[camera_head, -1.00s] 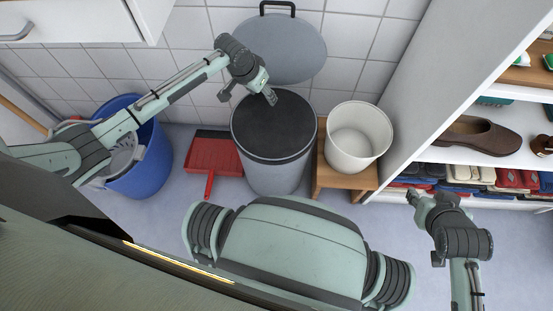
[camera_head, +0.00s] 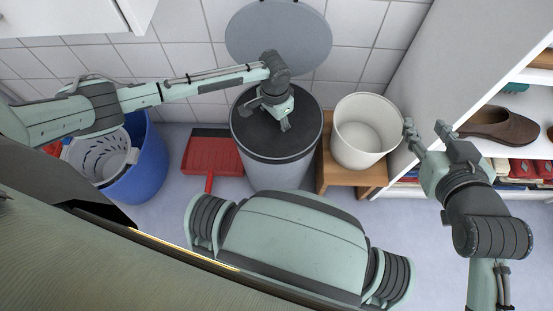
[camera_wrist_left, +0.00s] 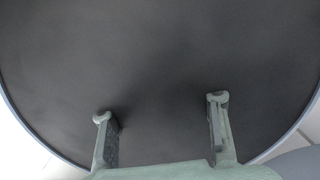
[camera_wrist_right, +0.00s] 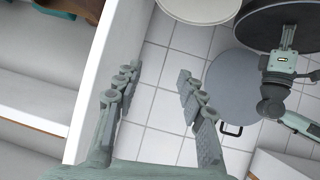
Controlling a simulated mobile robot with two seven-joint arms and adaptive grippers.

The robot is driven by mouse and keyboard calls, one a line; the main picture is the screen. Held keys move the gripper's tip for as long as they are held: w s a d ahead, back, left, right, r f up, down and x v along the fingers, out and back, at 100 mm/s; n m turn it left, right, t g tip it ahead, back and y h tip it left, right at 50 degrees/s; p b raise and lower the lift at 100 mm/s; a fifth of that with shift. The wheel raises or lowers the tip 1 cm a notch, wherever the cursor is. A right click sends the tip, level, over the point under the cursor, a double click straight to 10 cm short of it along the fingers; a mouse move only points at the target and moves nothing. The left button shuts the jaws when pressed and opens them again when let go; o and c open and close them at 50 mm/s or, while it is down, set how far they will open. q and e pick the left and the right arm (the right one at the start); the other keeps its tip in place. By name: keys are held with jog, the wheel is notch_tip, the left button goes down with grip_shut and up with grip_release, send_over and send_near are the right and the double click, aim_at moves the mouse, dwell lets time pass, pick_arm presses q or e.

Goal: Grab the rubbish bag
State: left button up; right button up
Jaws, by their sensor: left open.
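A round grey bin (camera_head: 272,174) stands on the floor against the tiled wall. A flat, dark, round surface (camera_head: 250,125) fills its top; I cannot tell whether it is the rubbish bag. The same dark surface (camera_wrist_left: 160,50) fills most of the left wrist view. My left gripper (camera_head: 285,126) is over the bin's top, pointing down, its two fingers (camera_wrist_left: 162,107) apart and empty. I cannot tell if they touch the surface. My right gripper (camera_head: 428,129) is open and empty, right of the white bucket; its fingers (camera_wrist_right: 158,75) are spread in the right wrist view.
A white bucket (camera_head: 364,150) stands on a wooden stool (camera_head: 335,178) right of the bin. A red dustpan (camera_head: 211,157) and blue tub (camera_head: 150,170) are to its left. A grey round lid (camera_head: 278,40) is against the wall. A shelf unit (camera_head: 452,65) with shoes bounds the right.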

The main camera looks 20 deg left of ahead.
aim_at(277, 130)
pick_arm(q)
notch_tip(277, 130, down, 4)
jog(key=shift+w+d+r+b, duration=0.1)
jog(key=shift+w+r+b, duration=0.05)
jog(key=shift+b, duration=0.3)
pick_arm(e)
jog(key=w+a+r+t+y, duration=0.1)
jog(key=a+r+t, duration=0.1)
jog(key=a+r, duration=0.1)
jog(key=shift+w+a+r+t+y, duration=0.3)
jog(key=shift+w+r+t+y, duration=0.1)
jog(key=shift+r, duration=0.45)
pick_arm(q)
jog(key=shift+c, duration=0.3)
grip_shut()
jog(key=shift+w+r, duration=0.1)
